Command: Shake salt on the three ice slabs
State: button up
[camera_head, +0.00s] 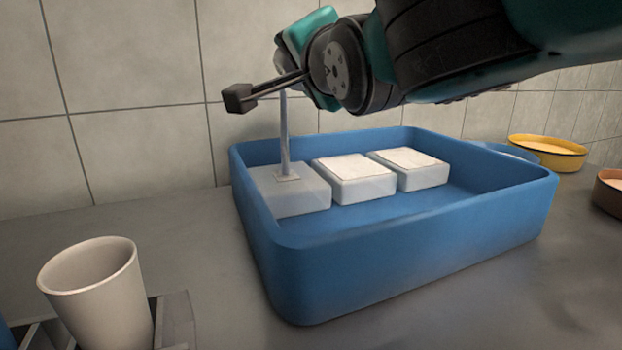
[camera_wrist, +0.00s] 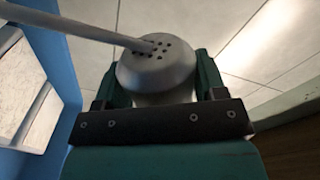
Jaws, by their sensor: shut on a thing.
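Three ice slabs sit in a row in a blue tray (camera_head: 400,238). The left slab (camera_head: 300,201) is greyish, with a small pale patch on top. The middle slab (camera_head: 353,179) and the right slab (camera_head: 408,169) have white-covered tops. My gripper (camera_head: 297,52) is above the left slab, shut on the salt shaker (camera_wrist: 155,72). The shaker is tipped, its holed cap showing in the wrist view and mostly hidden in the head view. A pale stream of salt (camera_head: 285,130) runs from the holes down onto the left slab's patch.
A white cup (camera_head: 95,295) stands at the front left by a grey rack (camera_head: 175,320). A yellow bowl (camera_head: 547,152) and a brown bowl (camera_head: 609,190) are right of the tray. A tiled wall (camera_head: 130,110) is close behind. The counter in front is clear.

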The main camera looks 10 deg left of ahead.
jog(key=shift+r, duration=0.6)
notch_tip(320, 180, down, 4)
jog(key=b, duration=0.4)
jog(key=shift+r+p, duration=0.8)
jog(key=shift+r, duration=1.2)
notch_tip(320, 180, down, 4)
jog(key=b, duration=0.4)
jog(key=shift+r, duration=0.2)
jog(key=w+d+b, duration=0.2)
jog(key=w+d, duration=0.4)
jog(key=d, duration=0.3)
